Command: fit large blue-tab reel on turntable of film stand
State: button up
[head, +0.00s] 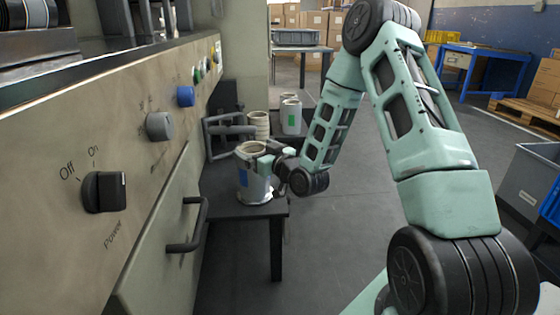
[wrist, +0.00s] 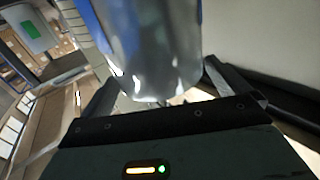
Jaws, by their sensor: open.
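The large blue-tab reel (head: 255,190) is a pale, shiny cylinder with a blue patch on its side. It stands upright on a low dark table (head: 221,203). My gripper (head: 262,163) is at the upper part of this reel. In the wrist view the reel (wrist: 155,50) fills the space between the fingers of my open gripper (wrist: 162,78), with a blue strip at its left. I cannot tell whether the fingers touch it. A dark frame with a horizontal bar (head: 228,130) stands behind the reel and may be the film stand. I cannot make out its turntable.
A green-tab reel (head: 291,117) and another pale reel (head: 259,124) stand farther back. The machine panel (head: 130,110) with knobs and a protruding handle (head: 190,225) runs close along the left. Grey crates (head: 529,185) stand at the right. The floor between is clear.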

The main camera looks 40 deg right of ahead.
jog(key=s+p, duration=1)
jog(key=s, duration=0.5)
jog(key=shift+d, duration=0.1)
